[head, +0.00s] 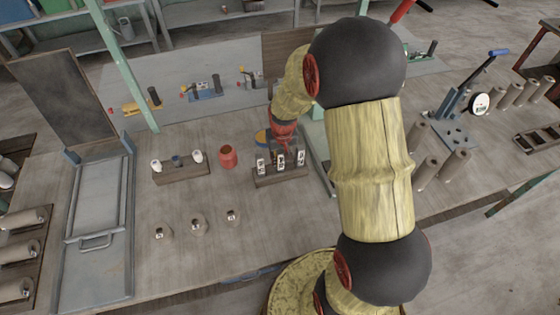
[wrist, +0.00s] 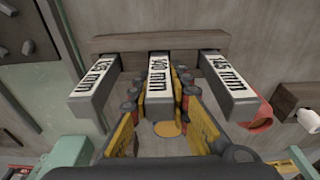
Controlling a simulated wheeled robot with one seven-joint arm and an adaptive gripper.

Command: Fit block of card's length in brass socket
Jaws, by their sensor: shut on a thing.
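Three grey blocks stand in a dark wooden rack (head: 293,177). In the wrist view they carry white length labels: the middle block (wrist: 160,104) reads 140 mm, the right block (wrist: 236,104) looks like 145 mm, and the left block (wrist: 86,104) looks like 135 mm. My gripper (wrist: 157,88) has its fingers on both sides of the 140 mm block and is shut on it. In the head view my gripper (head: 284,140) is over the rack, partly hidden by my arm. I cannot pick out the brass socket or the card for certain.
A red jar (head: 228,157) and a small wooden stand (head: 181,174) with white-topped pieces are left of the rack. Several small labelled pieces (head: 197,225) are on the front of the bench. A lever press (head: 455,130) stands at the right. Bare bench lies before the rack.

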